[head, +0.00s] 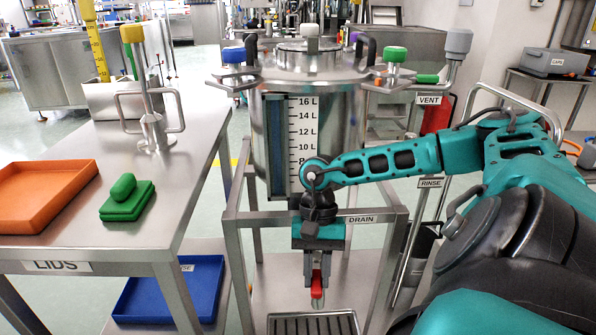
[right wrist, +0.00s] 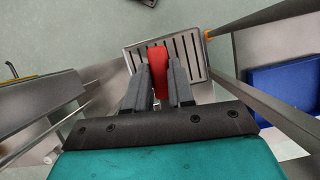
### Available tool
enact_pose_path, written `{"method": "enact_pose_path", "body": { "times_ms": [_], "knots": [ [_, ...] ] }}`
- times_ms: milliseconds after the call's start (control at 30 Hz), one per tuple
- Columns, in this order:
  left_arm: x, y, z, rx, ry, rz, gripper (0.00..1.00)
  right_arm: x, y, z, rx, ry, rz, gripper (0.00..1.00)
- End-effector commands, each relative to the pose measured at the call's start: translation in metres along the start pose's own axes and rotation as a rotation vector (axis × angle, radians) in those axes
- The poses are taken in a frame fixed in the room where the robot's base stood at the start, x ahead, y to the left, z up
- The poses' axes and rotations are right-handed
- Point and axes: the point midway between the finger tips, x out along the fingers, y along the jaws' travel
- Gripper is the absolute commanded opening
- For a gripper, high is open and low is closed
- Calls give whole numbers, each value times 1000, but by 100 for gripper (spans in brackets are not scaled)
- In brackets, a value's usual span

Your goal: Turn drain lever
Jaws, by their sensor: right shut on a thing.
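The red drain lever (head: 316,283) is low in front of the steel tank (head: 310,64), below the DRAIN label (head: 361,219). My right gripper (head: 317,277) points down at it, with its fingers on either side of the lever. It is shut on the lever. In the right wrist view, the red lever (right wrist: 157,57) shows between the two dark fingers of my right gripper (right wrist: 157,80). The lever's pivot and valve are hidden behind the gripper. My left gripper is not in view.
A slotted drain grate (head: 312,323) lies below the lever. The steel frame (head: 233,270) stands around the tank's lower part. A blue tray (head: 170,290) sits on the shelf below.

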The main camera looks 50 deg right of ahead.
Motion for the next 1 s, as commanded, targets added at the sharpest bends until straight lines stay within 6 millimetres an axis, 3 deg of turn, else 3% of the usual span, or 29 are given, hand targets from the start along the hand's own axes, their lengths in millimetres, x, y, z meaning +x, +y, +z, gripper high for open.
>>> {"method": "enact_pose_path", "body": {
  "times_ms": [300,767,800,1000],
  "knots": [
    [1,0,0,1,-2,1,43,-1,12,0,-76,0,28,0],
    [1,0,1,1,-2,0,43,-1,14,0,-88,1,35,0],
    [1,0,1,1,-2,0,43,-1,14,0,-88,1,35,24],
    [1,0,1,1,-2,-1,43,-1,14,-1,-86,1,34,43]
  ]
}}
